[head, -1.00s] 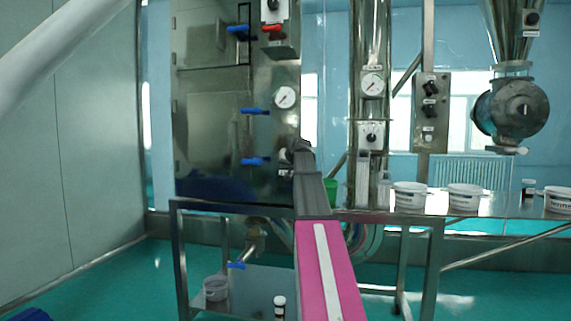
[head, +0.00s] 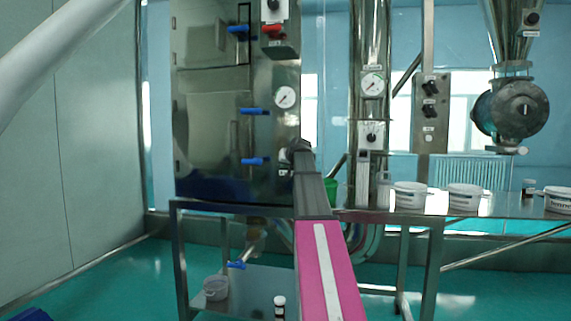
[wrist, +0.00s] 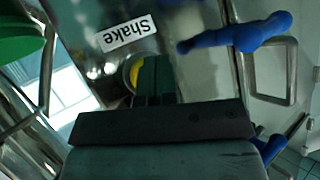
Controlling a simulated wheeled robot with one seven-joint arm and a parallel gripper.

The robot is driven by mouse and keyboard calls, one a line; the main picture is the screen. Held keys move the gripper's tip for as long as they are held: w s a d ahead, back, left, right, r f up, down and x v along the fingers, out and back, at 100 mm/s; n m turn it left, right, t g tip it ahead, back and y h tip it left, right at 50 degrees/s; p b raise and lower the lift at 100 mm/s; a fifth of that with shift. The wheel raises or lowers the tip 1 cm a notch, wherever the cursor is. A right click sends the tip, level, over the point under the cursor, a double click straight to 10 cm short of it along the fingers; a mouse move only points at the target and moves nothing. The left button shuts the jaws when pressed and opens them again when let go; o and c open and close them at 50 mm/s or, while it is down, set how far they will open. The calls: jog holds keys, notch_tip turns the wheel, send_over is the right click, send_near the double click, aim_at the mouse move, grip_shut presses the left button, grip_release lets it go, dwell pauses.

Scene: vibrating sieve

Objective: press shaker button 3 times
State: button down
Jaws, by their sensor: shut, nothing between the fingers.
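The shaker's "Shake" label (wrist: 127,34) shows upside down on the steel panel in the wrist view. Next to it is a round button with a yellow part (wrist: 134,72), mostly hidden by my fingers. My gripper (wrist: 154,66) is shut and empty, with its fingertips over the button. I cannot tell whether they touch it. In the head view my gripper (head: 300,149) is at the right edge of the steel cabinet (head: 215,125), and the button is hidden there.
Blue valve handles (head: 253,111) stick out from the cabinet, and one is close to my gripper in the wrist view (wrist: 240,35). White tubs (head: 411,195) stand on the steel table at right. A green container (head: 331,189) is beside my arm.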

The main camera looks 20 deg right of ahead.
jog(key=shift+w+d, duration=0.25)
jog(key=shift+w, duration=0.1)
jog(key=shift+w+d, duration=0.5)
jog(key=shift+w, duration=0.2)
dwell(1.4)
jog(key=shift+s+a, duration=0.75)
jog(key=shift+s, duration=0.25)
jog(key=shift+s+a, duration=0.7)
jog(key=shift+s, duration=0.35)
jog(key=shift+s+a, duration=0.7)
jog(key=shift+s, duration=0.35)
dwell(1.3)
